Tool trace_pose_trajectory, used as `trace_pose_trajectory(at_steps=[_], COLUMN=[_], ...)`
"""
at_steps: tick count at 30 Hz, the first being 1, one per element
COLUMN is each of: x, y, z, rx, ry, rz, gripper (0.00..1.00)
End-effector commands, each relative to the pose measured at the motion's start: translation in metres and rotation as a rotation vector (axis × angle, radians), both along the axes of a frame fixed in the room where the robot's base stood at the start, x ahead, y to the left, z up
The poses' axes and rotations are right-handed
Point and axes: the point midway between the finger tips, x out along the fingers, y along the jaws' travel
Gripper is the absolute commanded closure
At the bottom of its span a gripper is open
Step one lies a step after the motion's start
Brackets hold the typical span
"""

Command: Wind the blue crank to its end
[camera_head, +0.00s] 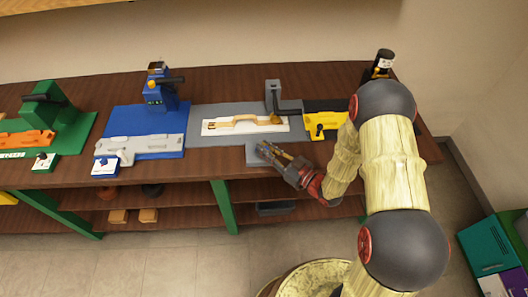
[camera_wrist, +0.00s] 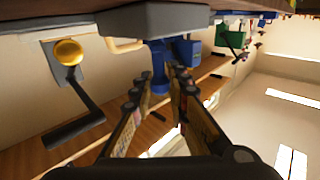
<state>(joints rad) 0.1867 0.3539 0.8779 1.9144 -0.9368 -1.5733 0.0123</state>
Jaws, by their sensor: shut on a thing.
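The blue crank (camera_wrist: 158,60) shows in the wrist view between my fingers, next to a grey block (camera_wrist: 155,17). In the head view that grey block (camera_head: 254,158) sits at the front edge of the grey station, and my gripper hides the crank there. My gripper (camera_head: 268,151) reaches over the block from the right. In the wrist view my gripper (camera_wrist: 164,82) is shut on the blue crank, with a finger on each side. How far the crank is turned cannot be told.
The grey station (camera_head: 200,138) holds a tan part (camera_head: 243,121) and a grey post (camera_head: 272,92) with a dark lever. A blue station (camera_head: 120,122) and a green station (camera_head: 73,132) stand left. A yellow part (camera_head: 320,124) lies right. Free floor is in front.

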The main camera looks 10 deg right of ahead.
Motion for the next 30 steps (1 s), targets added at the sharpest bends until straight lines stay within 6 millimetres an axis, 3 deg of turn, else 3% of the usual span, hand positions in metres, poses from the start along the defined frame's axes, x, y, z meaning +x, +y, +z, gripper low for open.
trace_pose_trajectory(at_steps=[12, 30], x=[0.0067, 0.0079], y=[-0.0074, -0.0077], z=[-0.0012, 0.0003], rx=[-0.001, 0.0], ry=[0.001, 0.0], rz=[0.207, 0.252], gripper=[1.0, 1.0])
